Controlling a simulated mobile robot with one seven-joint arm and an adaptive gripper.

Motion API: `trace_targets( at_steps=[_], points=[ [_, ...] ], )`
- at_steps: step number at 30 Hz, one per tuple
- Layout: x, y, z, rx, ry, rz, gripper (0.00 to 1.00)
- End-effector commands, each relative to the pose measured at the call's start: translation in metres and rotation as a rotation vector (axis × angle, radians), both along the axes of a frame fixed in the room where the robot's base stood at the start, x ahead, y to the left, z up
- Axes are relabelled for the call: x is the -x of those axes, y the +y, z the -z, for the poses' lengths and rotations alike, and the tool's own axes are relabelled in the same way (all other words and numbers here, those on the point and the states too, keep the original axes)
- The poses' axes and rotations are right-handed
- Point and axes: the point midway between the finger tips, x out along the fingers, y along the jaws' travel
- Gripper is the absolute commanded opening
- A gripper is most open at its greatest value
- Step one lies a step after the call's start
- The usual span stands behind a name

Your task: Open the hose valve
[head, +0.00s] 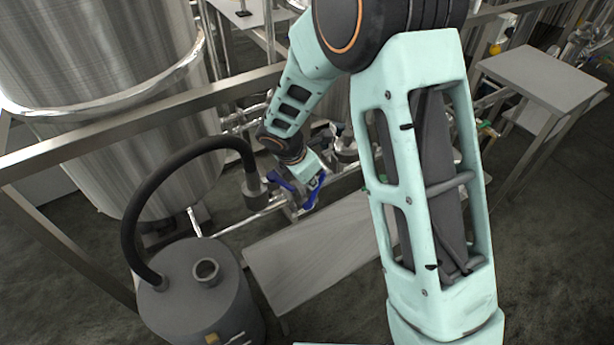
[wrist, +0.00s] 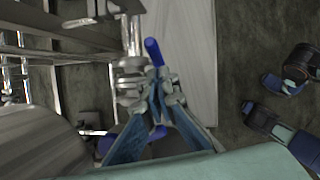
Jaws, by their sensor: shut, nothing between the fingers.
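The black hose (head: 178,157) arches from the grey vessel to a grey fitting (head: 254,191) on the low steel pipework. Blue valve parts show beside my gripper in the head view: one piece (head: 279,181) to its left, toward the hose fitting, and one (head: 314,191) to its right. In the wrist view a blue lever end (wrist: 153,51) sticks out just past my fingertips, and more blue (wrist: 105,144) shows at lower left. I cannot tell whether these pieces are one handle. My gripper (wrist: 160,86) is shut and empty, close over steel valve fittings (wrist: 130,78); contact is unclear.
A large steel tank (head: 100,60) stands at left behind a steel frame rail (head: 140,112). The grey vessel (head: 200,295) stands at front left. A flat grey panel (head: 310,258) lies in front of the pipework. A grey table (head: 540,75) is at right. Dark floor is open at right.

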Motion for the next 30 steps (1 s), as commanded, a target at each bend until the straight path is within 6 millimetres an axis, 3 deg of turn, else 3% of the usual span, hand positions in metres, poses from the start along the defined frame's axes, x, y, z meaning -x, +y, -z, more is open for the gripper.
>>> trace_targets(
  at_steps=[6,30],
  points=[
    [-0.0040,-0.0024,0.0114,-0.001,-0.001,0.001,0.00],
    [-0.0075,-0.0086,0.0108,-0.048,0.032,0.004,0.00]
  ],
)
